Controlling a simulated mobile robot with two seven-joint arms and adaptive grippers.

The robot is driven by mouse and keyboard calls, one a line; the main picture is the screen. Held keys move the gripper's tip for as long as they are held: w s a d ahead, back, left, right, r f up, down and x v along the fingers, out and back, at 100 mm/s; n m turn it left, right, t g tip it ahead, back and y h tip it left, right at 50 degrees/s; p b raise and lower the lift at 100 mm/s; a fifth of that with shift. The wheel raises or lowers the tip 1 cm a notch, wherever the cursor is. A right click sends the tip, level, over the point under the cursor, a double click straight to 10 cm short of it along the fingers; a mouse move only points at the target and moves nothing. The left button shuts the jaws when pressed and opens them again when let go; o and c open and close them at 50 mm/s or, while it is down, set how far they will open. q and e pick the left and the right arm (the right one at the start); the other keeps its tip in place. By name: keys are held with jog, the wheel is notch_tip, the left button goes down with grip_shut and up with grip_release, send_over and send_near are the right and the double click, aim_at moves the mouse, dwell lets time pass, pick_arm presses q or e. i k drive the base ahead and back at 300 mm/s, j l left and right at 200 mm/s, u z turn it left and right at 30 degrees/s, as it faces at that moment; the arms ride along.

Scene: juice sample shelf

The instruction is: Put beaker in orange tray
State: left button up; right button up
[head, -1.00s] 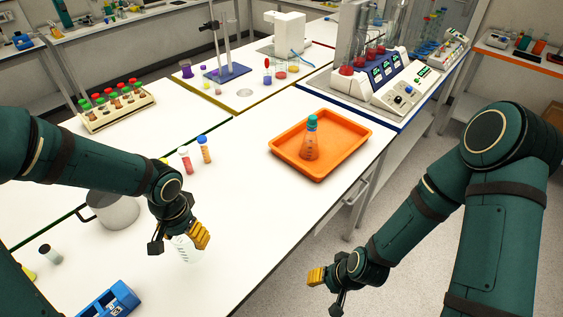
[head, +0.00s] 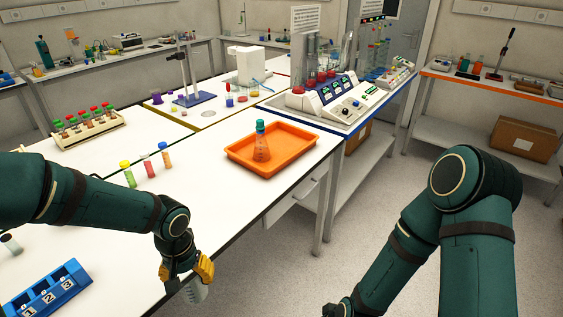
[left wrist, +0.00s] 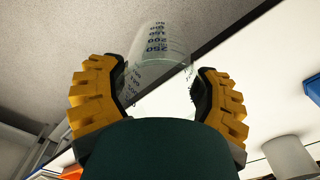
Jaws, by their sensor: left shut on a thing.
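My left gripper (head: 187,271) is shut on a clear glass beaker (head: 194,292) near the front edge of the white table. In the left wrist view the beaker (left wrist: 158,52), with its printed volume marks, sits between the two yellow fingers of the gripper (left wrist: 160,85). The orange tray (head: 290,158) lies farther back on the table, to the right. A flask with a teal cap (head: 261,146) stands upright inside it. My right arm is at the right of the head view; its gripper is mostly cut off at the bottom edge.
Three capped vials, including a red one (head: 148,168), stand on the table left of the tray. A blue numbered rack (head: 45,292) is at the front left. A rack of tubes (head: 88,128) stands farther back. The table between gripper and tray is clear.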

aim_at(284, 143)
jog(key=i+l, duration=0.2)
jog(key=l, duration=0.25)
jog(key=i+l, duration=1.25)
jog(key=i, duration=0.9)
